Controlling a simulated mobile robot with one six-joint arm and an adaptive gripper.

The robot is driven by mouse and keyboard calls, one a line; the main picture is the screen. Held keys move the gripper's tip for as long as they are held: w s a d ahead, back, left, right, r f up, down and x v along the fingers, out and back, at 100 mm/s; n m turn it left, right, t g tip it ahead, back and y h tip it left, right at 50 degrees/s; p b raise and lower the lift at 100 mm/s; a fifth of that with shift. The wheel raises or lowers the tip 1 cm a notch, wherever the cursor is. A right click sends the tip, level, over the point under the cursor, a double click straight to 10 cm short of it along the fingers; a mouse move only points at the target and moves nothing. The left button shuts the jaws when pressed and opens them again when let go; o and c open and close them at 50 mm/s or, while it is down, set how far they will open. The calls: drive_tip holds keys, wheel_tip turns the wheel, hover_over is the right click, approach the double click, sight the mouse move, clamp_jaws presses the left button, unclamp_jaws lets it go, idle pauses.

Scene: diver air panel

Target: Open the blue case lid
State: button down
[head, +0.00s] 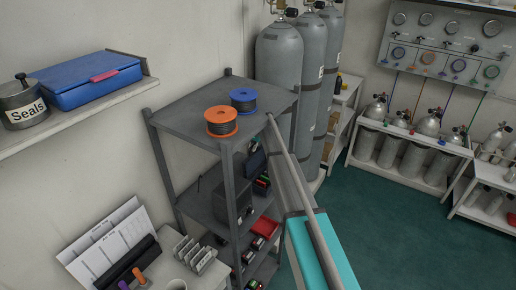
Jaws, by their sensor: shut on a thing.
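The blue case (85,84) lies flat on the wall shelf (60,117) at the upper left in the head view. Its lid looks shut. A pinkish-red piece (104,76) sits at its front edge.
A tin marked Seals (24,106) stands left of the case. A grey rack (190,108) bears an orange spool (221,122) and a blue spool (243,99). Grey cylinders (280,60) stand behind it. A long grey bar with a teal block (308,250) fills the lower middle.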

drive_tip(key=shift+w, duration=0.15)
drive_tip(key=c, duration=0.7)
unclamp_jaws()
drive_tip(key=shift+d, duration=0.1)
drive_tip(key=shift+c, duration=0.2)
